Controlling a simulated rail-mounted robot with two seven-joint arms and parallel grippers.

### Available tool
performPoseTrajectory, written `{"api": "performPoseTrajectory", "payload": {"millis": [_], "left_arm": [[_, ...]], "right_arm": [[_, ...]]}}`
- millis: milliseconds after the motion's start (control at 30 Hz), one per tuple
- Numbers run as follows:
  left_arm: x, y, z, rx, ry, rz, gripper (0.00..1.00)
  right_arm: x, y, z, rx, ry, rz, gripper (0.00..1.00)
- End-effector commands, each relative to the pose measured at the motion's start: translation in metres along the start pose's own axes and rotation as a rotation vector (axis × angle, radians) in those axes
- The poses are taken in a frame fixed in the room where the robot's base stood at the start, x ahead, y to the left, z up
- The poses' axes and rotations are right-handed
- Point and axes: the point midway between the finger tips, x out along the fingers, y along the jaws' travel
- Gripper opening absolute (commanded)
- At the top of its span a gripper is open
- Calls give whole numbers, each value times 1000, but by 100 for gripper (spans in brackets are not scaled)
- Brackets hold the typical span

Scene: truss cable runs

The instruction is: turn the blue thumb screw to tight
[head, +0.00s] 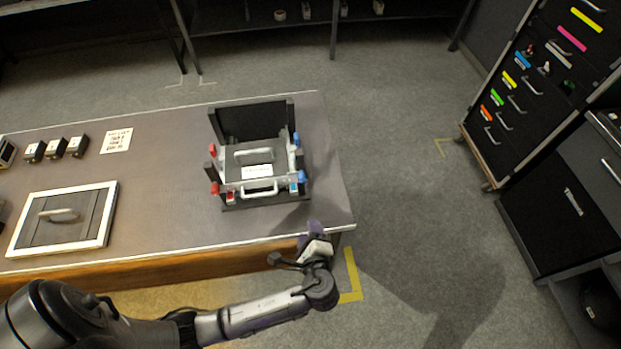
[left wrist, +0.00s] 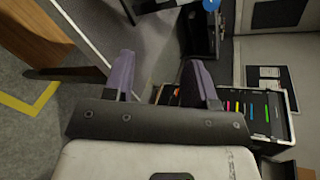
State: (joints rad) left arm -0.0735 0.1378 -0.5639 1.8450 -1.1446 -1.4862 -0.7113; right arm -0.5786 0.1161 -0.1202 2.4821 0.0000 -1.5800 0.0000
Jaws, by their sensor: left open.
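A dark box-shaped fixture with a light grey module stands near the right end of the table. Blue thumb screws show on its right side, one toward the back (head: 297,138) and one toward the front (head: 301,176). How tight either is, I cannot tell. A round blue thing (left wrist: 211,4) is cut off at the top edge of the left wrist view. My left gripper (head: 315,228) is at the table's front right corner, apart from the fixture. In the left wrist view its two purple fingers (left wrist: 162,82) are spread with nothing between them. My right gripper is not in view.
Red screws (head: 214,187) sit on the fixture's left side, and a handle (head: 259,193) is on its front. A white-framed panel (head: 105,215) and small dark blocks (head: 55,149) lie to the left on the table. A drawer cabinet (head: 530,90) stands right; the floor between is clear.

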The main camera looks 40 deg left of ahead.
Motion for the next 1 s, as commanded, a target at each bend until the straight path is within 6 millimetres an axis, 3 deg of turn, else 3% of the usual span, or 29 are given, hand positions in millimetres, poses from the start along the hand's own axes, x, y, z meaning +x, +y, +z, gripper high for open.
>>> {"api": "performPoseTrajectory", "payload": {"millis": [100, 200, 400, 667, 1000], "left_arm": [[2, -10, 8, 358, -135, -133, 52], [0, -21, 14, 590, -224, -190, 52], [-2, -29, 16, 891, -286, -195, 52], [3, -30, 17, 1026, -302, -177, 52], [55, -46, 27, 1029, -304, -176, 52]], "right_arm": [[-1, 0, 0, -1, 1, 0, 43], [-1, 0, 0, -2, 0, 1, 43], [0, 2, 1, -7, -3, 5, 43], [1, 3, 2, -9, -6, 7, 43], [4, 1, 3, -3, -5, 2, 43]]}}
